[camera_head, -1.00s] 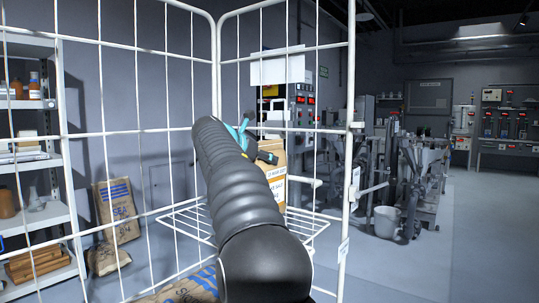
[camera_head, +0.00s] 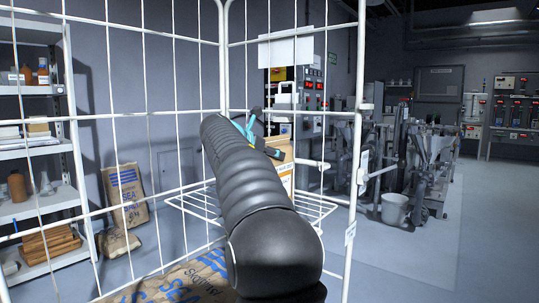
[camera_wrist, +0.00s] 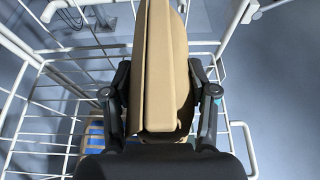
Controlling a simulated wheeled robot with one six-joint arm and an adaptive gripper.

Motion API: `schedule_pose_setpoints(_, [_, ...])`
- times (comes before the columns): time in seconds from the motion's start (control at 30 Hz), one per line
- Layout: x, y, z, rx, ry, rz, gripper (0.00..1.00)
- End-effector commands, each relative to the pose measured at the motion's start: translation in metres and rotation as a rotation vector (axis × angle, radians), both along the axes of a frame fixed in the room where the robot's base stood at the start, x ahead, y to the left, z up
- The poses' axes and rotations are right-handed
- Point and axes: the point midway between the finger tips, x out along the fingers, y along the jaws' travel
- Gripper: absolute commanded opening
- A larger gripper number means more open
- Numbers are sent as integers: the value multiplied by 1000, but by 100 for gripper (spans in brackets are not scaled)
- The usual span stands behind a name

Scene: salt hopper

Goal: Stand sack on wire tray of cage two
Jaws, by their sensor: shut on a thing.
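A tan paper sack (camera_head: 285,178) with a white label is partly hidden behind my arm in the head view. In the wrist view the sack (camera_wrist: 160,60) is seen end-on from above. My gripper (camera_wrist: 160,92) is shut on it, one finger on each side. The white wire tray (camera_head: 318,210) in the cage (camera_head: 224,60) shows below the sack, and its wires also show in the wrist view (camera_wrist: 52,108). My arm hides the sack's foot, so I cannot tell whether it touches the tray.
Another printed sack (camera_head: 185,283) lies low in the foreground. More sacks lean by the wall (camera_head: 125,195), beside a shelf unit (camera_head: 40,150) at left. Cage wires and uprights surround my arm. A bucket (camera_head: 395,209) and machinery stand at right, with clear floor beyond.

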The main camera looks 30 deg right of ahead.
Motion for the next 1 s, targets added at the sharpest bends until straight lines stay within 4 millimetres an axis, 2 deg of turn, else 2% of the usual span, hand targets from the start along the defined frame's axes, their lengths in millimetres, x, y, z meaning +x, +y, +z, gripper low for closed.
schedule_pose_setpoints(0.03, [0,0,-1,0,0,0,60])
schedule_pose_setpoints(0.1, [0,0,-1,0,0,0,77])
schedule_pose_setpoints(0.13, [0,0,-1,0,0,0,83])
schedule_pose_setpoints(0.57, [-1,5,3,0,0,1,83])
schedule_pose_setpoints(0.67, [-5,16,9,0,-2,4,83])
schedule_pose_setpoints(1.0, [-25,74,34,0,-2,4,83])
